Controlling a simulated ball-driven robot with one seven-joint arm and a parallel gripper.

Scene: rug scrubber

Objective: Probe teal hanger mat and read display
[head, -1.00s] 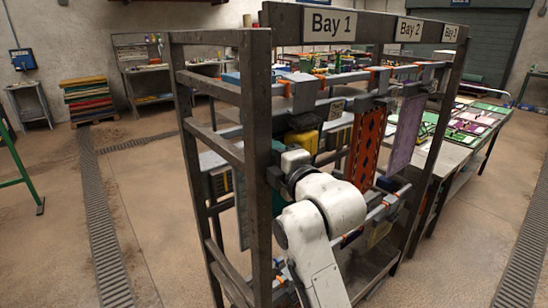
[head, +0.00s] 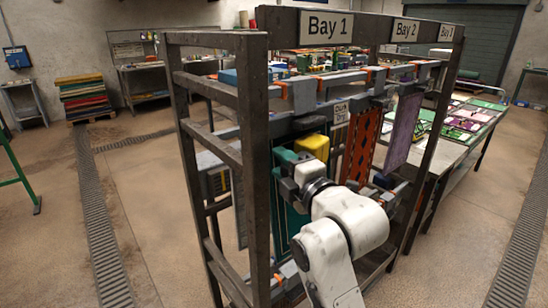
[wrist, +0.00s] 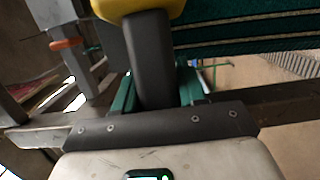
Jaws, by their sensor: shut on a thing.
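The teal hanger mat (head: 292,215) hangs in the rack under the Bay 1 sign, partly hidden by my arm and a rack post. It also shows in the wrist view (wrist: 250,38) as a dark teal striped surface. My gripper (head: 301,166) is shut on a yellow-headed meter (head: 314,145) in front of the mat. In the wrist view its dark grey grip (wrist: 152,60) sits between my green fingers. The yellow head is cut off at the top edge there. I cannot tell whether the meter touches the mat. Its display is not visible.
An orange patterned mat (head: 361,145) and a purple mat (head: 403,130) hang farther right in the rack. Dark rack posts (head: 257,180) and crossbars stand close to my arm. A table with mats (head: 470,125) is behind at right. Floor at left is open.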

